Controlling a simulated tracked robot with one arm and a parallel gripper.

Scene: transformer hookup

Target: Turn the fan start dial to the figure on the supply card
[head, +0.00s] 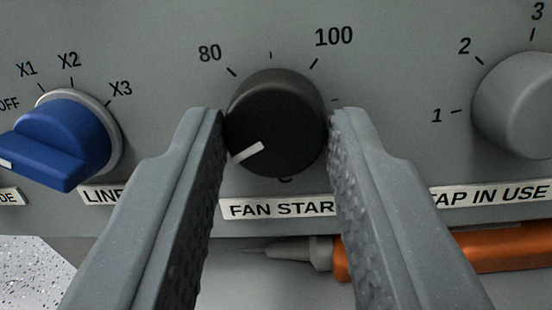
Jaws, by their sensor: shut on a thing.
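The fan start dial (277,115) is a round black knob with a white pointer mark, in the middle of the head view on a grey panel. Its pointer aims to the lower left. The figures 80 and 100 show above it, with a tick between them; figures lower down are hidden by my gripper and the knob. My gripper (277,125) has one finger on each side of the knob and is shut on it. The label under it reads FAN STAR, its end covered by the right finger. The supply card is not in view.
A blue selector knob (62,140) marked OFF, X1, X2, X3 sits close on the left. A grey tap knob (518,103) marked 1, 2, 3 is on the right. An orange tool with a grey tip (400,257) lies below the panel, partly behind my right finger.

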